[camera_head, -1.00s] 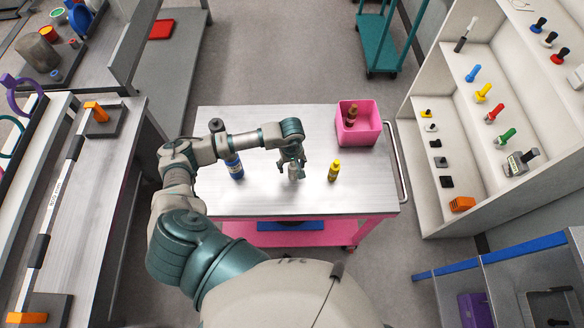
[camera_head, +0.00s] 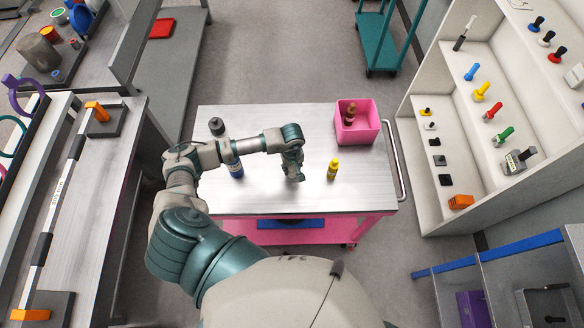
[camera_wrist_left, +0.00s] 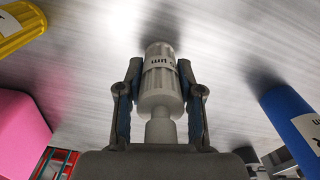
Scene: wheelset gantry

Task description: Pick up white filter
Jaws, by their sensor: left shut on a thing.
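The white filter (camera_wrist_left: 160,75), a pale ribbed cylinder with a printed band and a narrower neck, is between the fingers of my left gripper (camera_wrist_left: 166,95) in the left wrist view. The fingers are shut on it from both sides. In the head view my left gripper (camera_head: 294,174) points down over the middle of the cart top and mostly hides the filter. I cannot tell whether the filter touches the cart top. My right gripper is not in view.
A pink bin (camera_head: 357,130) holding a brown item is at the back right. A shelf (camera_head: 425,195) stands further right.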

